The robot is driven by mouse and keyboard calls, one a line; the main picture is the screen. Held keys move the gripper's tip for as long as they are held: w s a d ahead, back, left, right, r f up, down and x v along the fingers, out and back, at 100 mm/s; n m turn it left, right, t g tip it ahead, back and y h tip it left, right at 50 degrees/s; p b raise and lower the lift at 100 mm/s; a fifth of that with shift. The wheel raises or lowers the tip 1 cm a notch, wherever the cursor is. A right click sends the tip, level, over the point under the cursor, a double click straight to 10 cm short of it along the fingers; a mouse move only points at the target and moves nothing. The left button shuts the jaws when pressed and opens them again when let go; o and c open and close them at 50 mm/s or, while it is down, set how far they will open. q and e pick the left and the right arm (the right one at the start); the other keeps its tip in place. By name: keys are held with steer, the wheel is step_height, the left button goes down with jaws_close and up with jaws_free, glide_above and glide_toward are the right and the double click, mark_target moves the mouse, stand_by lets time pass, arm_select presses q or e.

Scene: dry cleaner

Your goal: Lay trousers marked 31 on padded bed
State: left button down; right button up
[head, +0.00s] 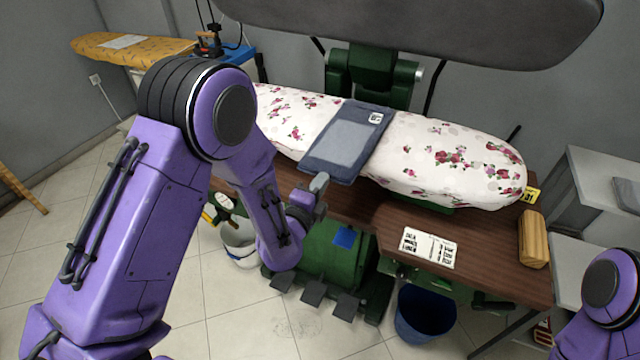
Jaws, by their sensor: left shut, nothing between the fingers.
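The folded dark blue trousers (338,150) lie flat across the middle of the padded bed (445,155), which has a white cover with red flowers. A small white tag (376,117) is on their far right corner; its print is too small to read. My left gripper (319,186) is shut and empty, just in front of the trousers' near edge and apart from them. My right arm shows only at the lower right corner, and its gripper is out of view.
A grey press head (430,25) hangs above the bed. The brown table (490,255) carries a printed sheet (430,248) and a wooden block (533,238). A yellow tag (530,195) is at the bed's right end. A blue bin (425,315) stands below.

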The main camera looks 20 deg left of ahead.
mark_target(316, 175)
arm_select(q)
steer(key=shift+w+a+b, duration=0.45)
steer(key=shift+w+a, duration=0.6)
steer(key=shift+w, duration=0.15)
